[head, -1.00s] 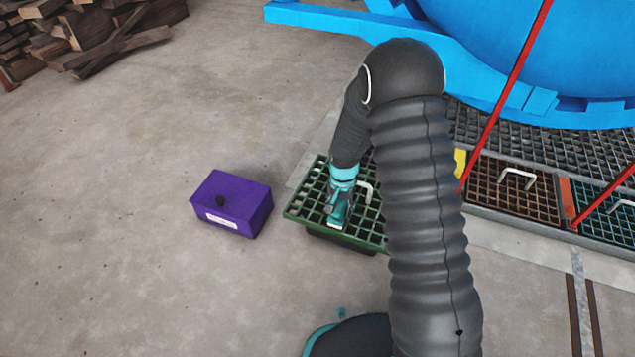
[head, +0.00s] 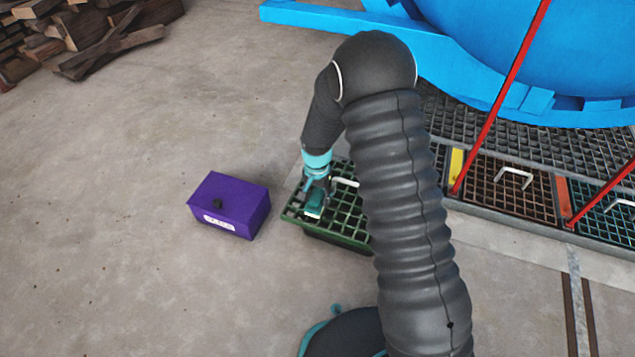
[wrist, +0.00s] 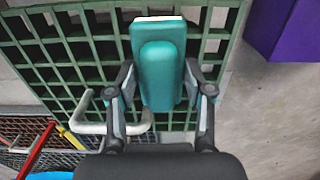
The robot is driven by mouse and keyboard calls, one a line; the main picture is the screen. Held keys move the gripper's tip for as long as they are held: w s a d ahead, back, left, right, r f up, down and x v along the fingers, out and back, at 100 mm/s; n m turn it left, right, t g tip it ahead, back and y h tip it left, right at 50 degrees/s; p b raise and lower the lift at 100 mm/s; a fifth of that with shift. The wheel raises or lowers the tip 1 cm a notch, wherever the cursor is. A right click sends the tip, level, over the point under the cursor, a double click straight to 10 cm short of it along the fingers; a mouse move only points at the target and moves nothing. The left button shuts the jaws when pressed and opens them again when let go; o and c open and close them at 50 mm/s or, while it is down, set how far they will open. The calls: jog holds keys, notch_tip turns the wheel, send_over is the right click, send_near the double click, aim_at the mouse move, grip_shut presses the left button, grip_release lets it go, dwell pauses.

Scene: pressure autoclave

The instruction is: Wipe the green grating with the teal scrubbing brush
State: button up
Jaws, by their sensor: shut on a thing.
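The green grating (head: 345,228) lies in the middle of the head view, partly hidden by my arm; it also fills much of the wrist view (wrist: 60,42). A white bent handle (head: 345,182) rises from it. My gripper (head: 316,194) is over the grating's left part and is shut on the teal scrubbing brush (head: 314,207). In the wrist view, the brush (wrist: 160,65) sits between the two fingers of my gripper (wrist: 162,90), with a pale strip at its far end. Whether its bristles touch the grating cannot be told.
A purple box (head: 235,205) with a black knob stands left of the grating, also in the wrist view (wrist: 290,30). Right are a brown grating (head: 505,190), a teal grating (head: 610,225), red bars (head: 508,85) and a large blue vessel (head: 560,60).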

jog(key=shift+r+p, duration=1.2)
jog(key=shift+r, duration=1.3)
